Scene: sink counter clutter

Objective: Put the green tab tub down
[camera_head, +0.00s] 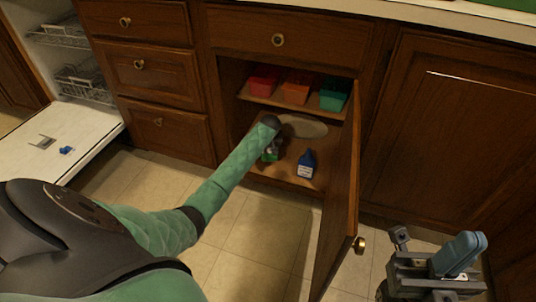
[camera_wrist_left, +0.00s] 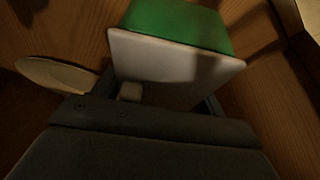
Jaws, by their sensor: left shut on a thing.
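The green tab tub (camera_wrist_left: 178,28) shows large in the left wrist view, green with a white face toward the camera. My left gripper (camera_wrist_left: 165,100) is shut on it. In the head view the tub (camera_head: 268,157) is a small green patch, mostly hidden by my left gripper (camera_head: 271,146), which reaches into the open cabinet just over its floor. I cannot tell whether the tub touches the floor. My right gripper (camera_head: 428,268) is at the lower right, outside the cabinet. A blue-grey piece (camera_head: 460,254) is at it; I cannot tell whether it is held.
A blue bottle (camera_head: 306,164) stands on the cabinet floor, right of the tub. A pale round disc (camera_head: 303,126) lies behind. Red (camera_head: 263,80), orange (camera_head: 296,88) and green (camera_head: 333,95) bins sit on the shelf above. The open door (camera_head: 342,205) bounds the right side.

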